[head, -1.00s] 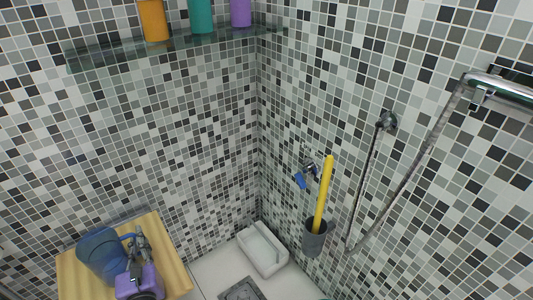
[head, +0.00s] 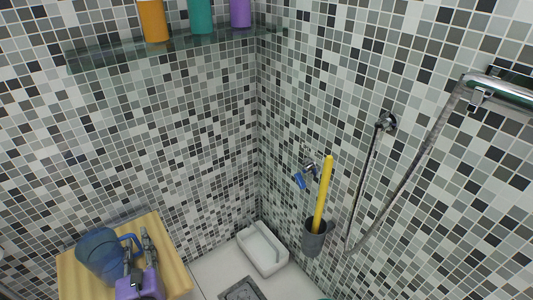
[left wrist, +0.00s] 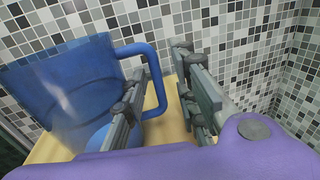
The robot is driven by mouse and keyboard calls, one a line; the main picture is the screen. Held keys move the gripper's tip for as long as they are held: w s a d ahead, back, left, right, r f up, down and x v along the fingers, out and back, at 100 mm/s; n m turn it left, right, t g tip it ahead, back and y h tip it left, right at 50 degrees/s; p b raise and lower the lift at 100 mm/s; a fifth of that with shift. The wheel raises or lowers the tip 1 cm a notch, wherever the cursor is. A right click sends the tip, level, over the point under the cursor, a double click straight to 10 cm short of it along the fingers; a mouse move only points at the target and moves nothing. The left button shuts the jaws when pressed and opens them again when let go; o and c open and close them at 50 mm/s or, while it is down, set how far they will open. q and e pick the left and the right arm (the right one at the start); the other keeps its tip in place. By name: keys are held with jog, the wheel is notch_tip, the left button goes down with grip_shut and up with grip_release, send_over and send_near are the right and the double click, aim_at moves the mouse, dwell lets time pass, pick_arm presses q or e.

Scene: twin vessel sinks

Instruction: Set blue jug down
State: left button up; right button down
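The blue translucent jug (head: 97,257) stands on a light wooden surface (head: 174,265) at the lower left of the head view. In the left wrist view the jug (left wrist: 70,90) fills the left side, and its handle (left wrist: 158,80) points right. My left gripper (head: 138,246) is open, its two fingers spread at the handle. In the left wrist view the handle shows between the fingers, with a gap to the right finger. Whether the left finger touches the handle or jug is unclear. The jug's base is partly hidden. My right gripper is not in view.
Tiled walls stand close behind the wooden surface. A glass shelf (head: 110,54) with orange, teal and purple containers is above. A white tray (head: 263,250) is on the floor. A grey holder (head: 314,240) with a yellow stick and a shower hose are on the right wall.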

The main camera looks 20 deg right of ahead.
pick_arm(q)
jog(key=s, duration=1)
jog(key=shift+s+d, duration=0.25)
jog(key=shift+s, duration=0.1)
